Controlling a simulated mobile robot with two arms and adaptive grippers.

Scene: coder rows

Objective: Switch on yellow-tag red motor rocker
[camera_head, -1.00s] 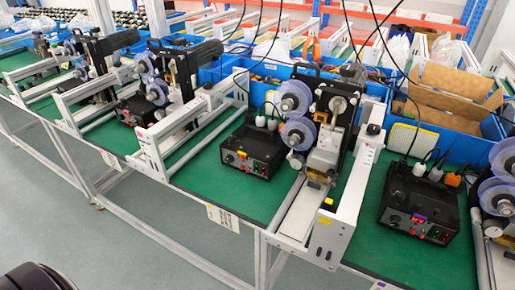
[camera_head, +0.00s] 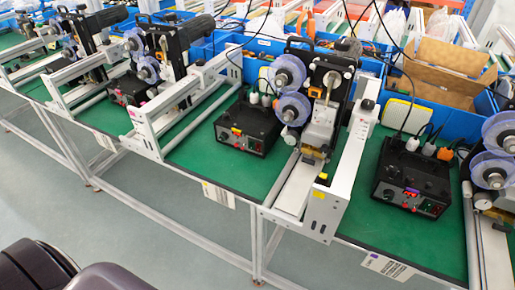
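A black control box (camera_head: 248,128) stands on the green bench top left of the middle reel machine. A further box (camera_head: 128,88) sits farther left. The rocker and its position are too small to tell. Neither gripper is in view. Dark rounded parts at the bottom left seem to be mine.
The green bench (camera_head: 220,170) runs across the view, with white rail frames (camera_head: 345,165) and reel machines (camera_head: 322,90) between the boxes. Cables hang from above. Blue bins (camera_head: 440,95) line the back. Grey floor (camera_head: 130,230) lies open in front.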

